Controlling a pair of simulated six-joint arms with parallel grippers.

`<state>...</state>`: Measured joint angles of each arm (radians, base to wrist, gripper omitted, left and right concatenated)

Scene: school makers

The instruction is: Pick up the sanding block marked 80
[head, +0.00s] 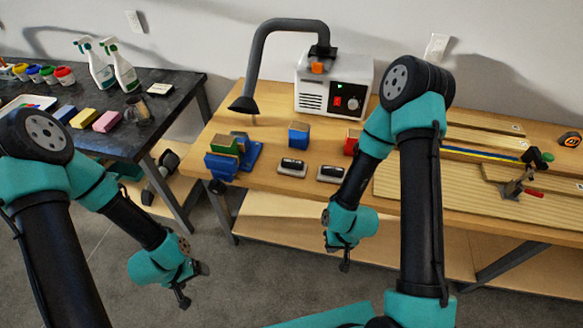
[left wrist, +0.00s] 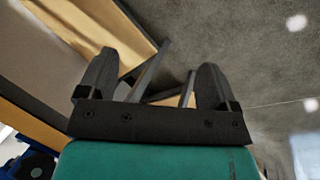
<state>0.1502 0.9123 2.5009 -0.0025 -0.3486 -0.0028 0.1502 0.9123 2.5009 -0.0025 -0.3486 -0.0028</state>
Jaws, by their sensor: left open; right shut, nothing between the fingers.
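Several small blocks stand on the wooden workbench (head: 262,186); no number 80 is legible. A blue block with a tan top (head: 299,137) stands mid-bench, and a red block (head: 351,141) is right of it, partly hidden by my right arm. A green block (head: 224,144) sits at the blue vise-like holder (head: 222,167) on the left. Two black-topped pieces on pale bases (head: 291,168) (head: 331,174) lie near the front edge. My left gripper (head: 193,284) is open and empty, low before the bench; its fingers show in the left wrist view (left wrist: 152,85). My right gripper (head: 343,257) is shut and empty before the bench.
A grey-white machine (head: 333,86) with a dark bent hose (head: 262,55) stands at the back. Ribbed boards and a clamp (head: 514,186) fill the right of the bench. A dark table (head: 165,110) at left holds spray bottles, paint pots and sponges. The floor between is open.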

